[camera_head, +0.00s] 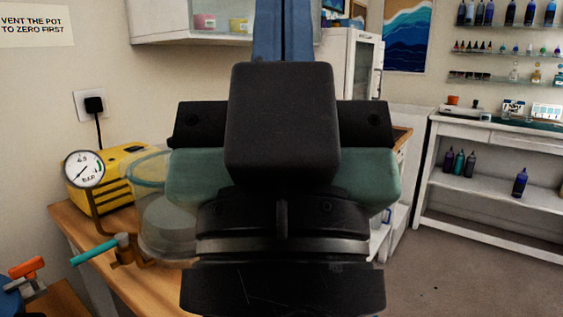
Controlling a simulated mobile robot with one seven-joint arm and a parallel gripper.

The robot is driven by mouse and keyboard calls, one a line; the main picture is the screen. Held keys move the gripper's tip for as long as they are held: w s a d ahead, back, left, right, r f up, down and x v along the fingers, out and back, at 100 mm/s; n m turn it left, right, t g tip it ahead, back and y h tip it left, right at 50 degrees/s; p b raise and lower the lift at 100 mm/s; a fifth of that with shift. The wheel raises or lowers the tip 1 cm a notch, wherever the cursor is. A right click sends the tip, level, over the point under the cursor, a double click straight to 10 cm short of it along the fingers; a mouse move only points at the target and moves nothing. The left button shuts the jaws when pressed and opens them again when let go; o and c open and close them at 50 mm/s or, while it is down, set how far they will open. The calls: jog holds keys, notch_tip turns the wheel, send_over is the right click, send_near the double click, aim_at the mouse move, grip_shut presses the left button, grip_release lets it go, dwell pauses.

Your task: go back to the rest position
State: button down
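My gripper (283,28) fills the middle of the view, seen from behind, with a dark block and green sides. Its two blue fingers point up and lie side by side with only a thin dark line between them. I see nothing held between them. Their tips run out of the top of the picture. The gripper is raised in front of the bench and apart from anything that I can see. It hides the middle of the room.
A wooden bench (75,222) at left bears a yellow pump (118,165), a round gauge (84,169) and a clear chamber (150,205), partly behind my gripper. A teal-handled valve (95,251) sticks out in front. White shelving (490,190) stands at right. The floor (450,270) there is clear.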

notch_tip(320, 180, up, 27)
jog(key=p, duration=2.5)
jog(key=shift+f, duration=0.15)
jog(key=shift+w+a, duration=0.1)
jog(key=shift+a, duration=0.05)
